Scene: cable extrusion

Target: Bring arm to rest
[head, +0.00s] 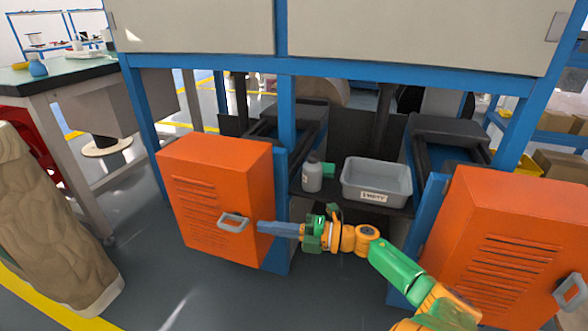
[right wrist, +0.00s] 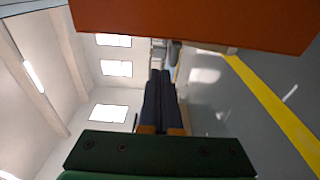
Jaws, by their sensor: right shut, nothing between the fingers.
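My right arm reaches in from the lower right of the head view. Its right gripper (head: 262,227) points left, with the blue-grey fingers together and nothing between them. The fingertips are in front of the left orange cabinet door (head: 215,185), just right of its grey handle (head: 234,222); I cannot tell whether they touch the door. In the right wrist view the dark fingers (right wrist: 160,75) lie side by side, below an orange panel (right wrist: 200,22). My left gripper does not show.
Between the orange units, a shelf holds a grey labelled bin (head: 377,182) and a grey bottle (head: 312,177). Another orange cabinet (head: 500,235) stands at right. Blue frame posts (head: 287,110) stand close by. A tan bulky object (head: 45,220) is at left. Floor (head: 150,260) is open at lower left.

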